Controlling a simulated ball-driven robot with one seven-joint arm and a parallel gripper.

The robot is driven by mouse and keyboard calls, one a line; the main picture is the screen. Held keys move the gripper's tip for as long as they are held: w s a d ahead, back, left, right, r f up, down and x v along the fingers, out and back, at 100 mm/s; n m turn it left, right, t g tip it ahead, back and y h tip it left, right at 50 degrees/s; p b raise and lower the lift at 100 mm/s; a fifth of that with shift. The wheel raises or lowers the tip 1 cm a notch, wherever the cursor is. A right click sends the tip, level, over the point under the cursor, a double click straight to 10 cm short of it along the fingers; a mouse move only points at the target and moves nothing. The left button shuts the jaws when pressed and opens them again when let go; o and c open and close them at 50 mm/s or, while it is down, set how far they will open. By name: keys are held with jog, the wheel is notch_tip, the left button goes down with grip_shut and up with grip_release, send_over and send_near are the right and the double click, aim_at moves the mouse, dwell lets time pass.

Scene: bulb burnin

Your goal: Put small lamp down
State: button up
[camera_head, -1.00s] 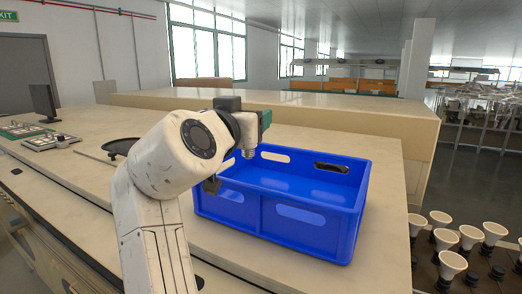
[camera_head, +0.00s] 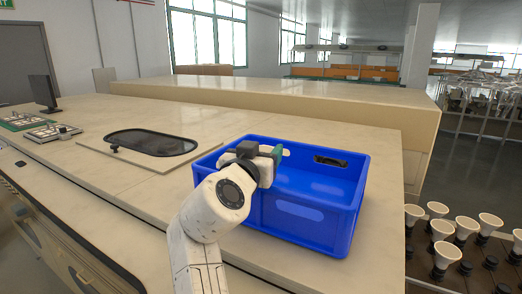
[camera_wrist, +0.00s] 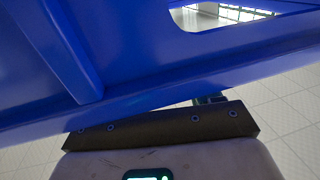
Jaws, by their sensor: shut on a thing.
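My gripper (camera_head: 266,158) is at the near left part of the blue crate (camera_head: 308,218), overlapping its rim in the head view. In the wrist view the crate wall (camera_wrist: 150,50) fills most of the picture, close to the gripper body (camera_wrist: 160,128). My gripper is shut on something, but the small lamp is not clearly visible. The visible part of the crate's inside looks empty. Whether the gripper is inside or above the crate is unclear.
Several white lamps (camera_head: 464,230) stand in dark sockets at the right. A dark oval plate (camera_head: 150,142) is set in a board on the worktop, left of the crate. A monitor (camera_head: 42,92) stands farther left. The worktop (camera_head: 100,165) between has free room.

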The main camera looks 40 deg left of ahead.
jog(key=shift+f+b, duration=0.6)
jog(key=shift+b, duration=0.25)
jog(key=o, duration=1.1)
